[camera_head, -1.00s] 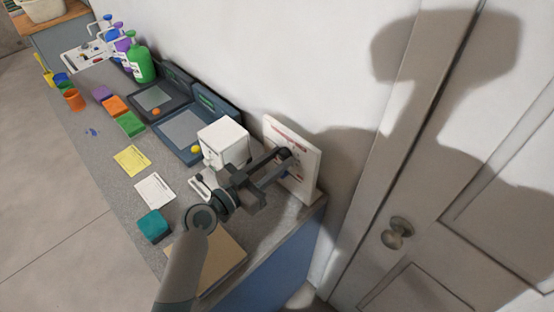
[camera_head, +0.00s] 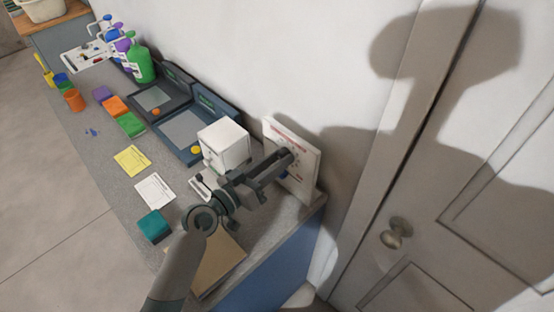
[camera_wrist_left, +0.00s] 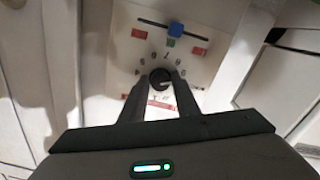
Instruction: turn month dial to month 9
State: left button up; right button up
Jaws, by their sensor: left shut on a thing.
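The month dial panel (camera_head: 309,172) is a white upright board with red print, standing at the right end of the counter. In the left wrist view the panel (camera_wrist_left: 203,64) shows a ring of digits around a dark round dial knob (camera_wrist_left: 160,77), with a blue piece above it. My left gripper (camera_head: 284,158) reaches the panel face. In the left wrist view its two fingers (camera_wrist_left: 160,84) stand on either side of the knob, shut on it. The lower digits are partly hidden by the fingers, and the dial's setting cannot be read clearly. My right gripper is not in view.
A white box (camera_head: 224,145) stands just left of my left gripper. A tan board (camera_head: 213,262) and a teal block (camera_head: 154,226) lie near the counter's front. A door with a round knob (camera_head: 396,232) is at right.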

pick_arm(q)
jog(key=shift+n, duration=0.6)
jog(key=o, duration=1)
jog(key=shift+o, duration=0.2)
jog(key=shift+s, duration=0.1)
jog(key=b+v, duration=0.6)
jog(key=v, duration=1.1)
